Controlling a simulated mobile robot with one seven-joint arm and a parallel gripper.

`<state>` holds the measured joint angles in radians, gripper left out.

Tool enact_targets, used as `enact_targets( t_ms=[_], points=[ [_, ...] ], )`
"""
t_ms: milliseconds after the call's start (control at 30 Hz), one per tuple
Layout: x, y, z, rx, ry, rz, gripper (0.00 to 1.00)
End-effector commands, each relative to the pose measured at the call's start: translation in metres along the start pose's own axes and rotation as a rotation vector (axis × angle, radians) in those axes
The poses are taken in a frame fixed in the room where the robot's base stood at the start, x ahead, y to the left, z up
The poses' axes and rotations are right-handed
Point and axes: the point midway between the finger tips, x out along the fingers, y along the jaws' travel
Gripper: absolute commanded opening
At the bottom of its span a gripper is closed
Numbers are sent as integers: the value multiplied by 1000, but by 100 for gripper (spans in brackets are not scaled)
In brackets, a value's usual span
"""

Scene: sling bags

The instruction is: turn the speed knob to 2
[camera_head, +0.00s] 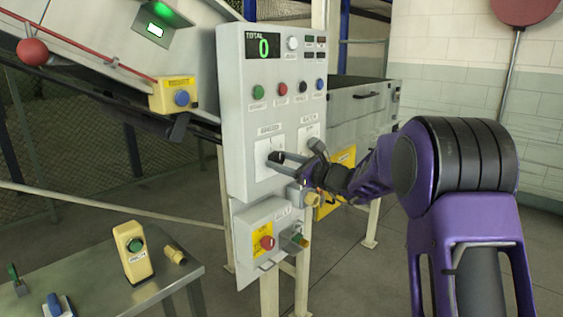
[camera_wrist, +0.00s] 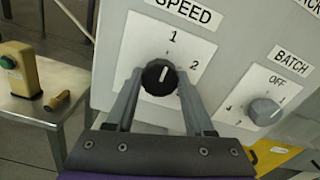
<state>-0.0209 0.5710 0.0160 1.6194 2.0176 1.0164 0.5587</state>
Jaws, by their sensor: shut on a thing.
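The black speed knob (camera_wrist: 159,77) sits on a white plate (camera_wrist: 133,52) under the SPEED label. Its white pointer line points up and slightly right, roughly toward the 1. The 2 is printed to the knob's upper right. My gripper (camera_wrist: 160,75) has one finger on each side of the knob and is shut on it. In the head view my gripper (camera_head: 289,164) reaches the front of the grey control panel (camera_head: 237,100) from the right, and the knob is hard to make out there.
A grey BATCH knob (camera_wrist: 263,111) is close to the right of my fingers. Below the panel is a box with a red button (camera_head: 267,243). A metal table (camera_head: 190,284) at lower left bears a yellow button box (camera_head: 132,255).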

Motion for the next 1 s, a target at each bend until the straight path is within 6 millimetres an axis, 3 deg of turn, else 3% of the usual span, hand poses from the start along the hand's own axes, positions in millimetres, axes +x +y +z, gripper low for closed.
enact_targets(
  t_ms=[367,1000],
  points=[
    [0,-1,3,132,1,-1,0],
    [-1,-2,5,711,1,-1,0]
  ],
)
